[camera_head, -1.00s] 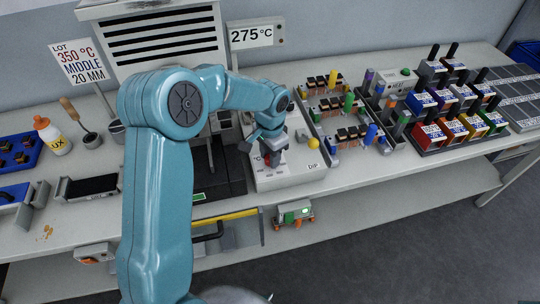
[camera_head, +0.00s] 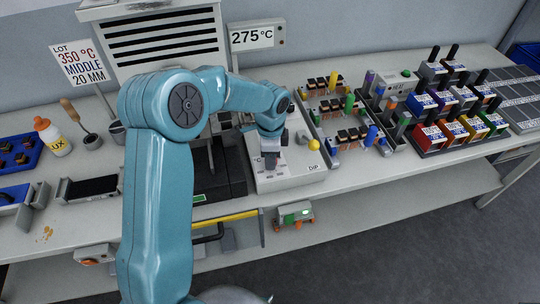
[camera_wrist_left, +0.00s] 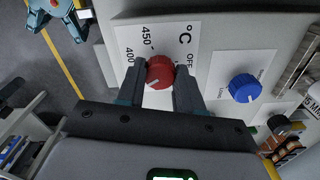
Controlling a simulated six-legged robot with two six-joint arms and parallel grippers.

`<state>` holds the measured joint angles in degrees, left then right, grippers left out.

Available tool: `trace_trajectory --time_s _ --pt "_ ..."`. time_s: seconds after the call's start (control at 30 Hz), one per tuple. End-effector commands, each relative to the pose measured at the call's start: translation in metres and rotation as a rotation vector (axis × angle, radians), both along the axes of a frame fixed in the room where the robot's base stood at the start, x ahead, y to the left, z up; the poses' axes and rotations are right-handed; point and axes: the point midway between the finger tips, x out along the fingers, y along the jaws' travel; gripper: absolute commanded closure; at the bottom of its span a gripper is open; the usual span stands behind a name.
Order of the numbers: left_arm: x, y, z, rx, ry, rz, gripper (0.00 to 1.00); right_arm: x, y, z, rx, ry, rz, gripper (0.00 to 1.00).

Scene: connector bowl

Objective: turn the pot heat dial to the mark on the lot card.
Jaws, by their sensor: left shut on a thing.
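The red heat dial (camera_wrist_left: 160,73) sits on a white scale plate (camera_wrist_left: 130,38) in the left wrist view. The marks 450, 400 and OFF show; other marks are hidden. Its white pointer line faces the lower left of that picture. My left gripper (camera_head: 270,158) is over the pot's control panel (camera_head: 292,180), fingers down. Its two fingers are shut on the sides of the dial. In the head view the gripper mostly covers the dial. The lot card (camera_head: 81,63) reads 350 °C, MIDDLE, 20 MM. The display (camera_head: 252,37) reads 275 °C. My right gripper is not in view.
A blue knob (camera_wrist_left: 244,88) stands beside the dial in the wrist view. A flux bottle (camera_head: 52,137) stands at the left. The front table strip at right is clear.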

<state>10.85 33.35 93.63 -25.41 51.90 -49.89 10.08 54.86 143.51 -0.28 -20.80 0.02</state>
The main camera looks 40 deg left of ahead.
Motion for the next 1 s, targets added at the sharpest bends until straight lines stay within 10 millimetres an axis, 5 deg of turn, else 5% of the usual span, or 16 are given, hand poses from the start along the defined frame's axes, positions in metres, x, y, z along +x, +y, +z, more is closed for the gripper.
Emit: trace_trajectory --time_s 0.47,0.5,0.57,1.0 --pt "0.002 -0.003 0.0 -0.005 -0.005 -0.016 0.95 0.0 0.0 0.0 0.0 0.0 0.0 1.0" --pt "0.001 -0.003 0.0 -0.005 -0.005 -0.016 0.58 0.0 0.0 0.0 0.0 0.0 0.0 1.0" --pt "0.001 -0.003 0.0 -0.004 -0.004 -0.016 0.39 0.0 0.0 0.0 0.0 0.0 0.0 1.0" --pt "0.001 -0.001 0.013 -0.001 -0.004 -0.014 0.39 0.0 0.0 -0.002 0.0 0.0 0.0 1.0"
